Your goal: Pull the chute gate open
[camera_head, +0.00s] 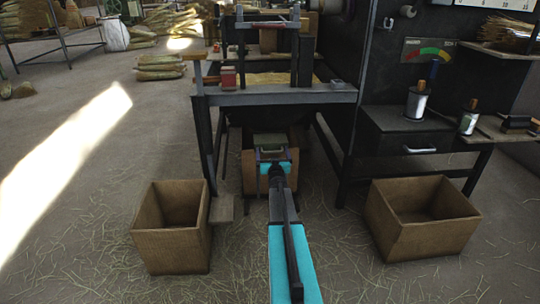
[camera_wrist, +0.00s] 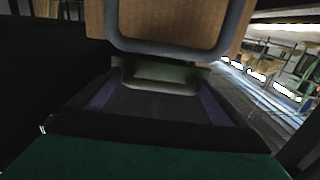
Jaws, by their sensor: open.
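The chute gate appears to be the dull green plate (camera_head: 270,139) below the bench in the middle of the head view. A green edge (camera_wrist: 165,73) also shows in the wrist view, below a grey U-shaped bar (camera_wrist: 180,48) that looks like a handle, in front of a brown panel (camera_wrist: 175,18). My gripper (camera_head: 272,156) is at the end of my cyan arm, close in front of the plate. It is open. The fingertips are dark and small, so I cannot tell whether they touch the bar or stand around it.
The bench (camera_head: 270,96) stands over the chute area, with legs on both sides. An open brown box (camera_head: 172,245) stands on the left and another (camera_head: 428,235) on the right. A small grey pedal or step (camera_head: 222,209) sits beside the left box. Straw litters the floor.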

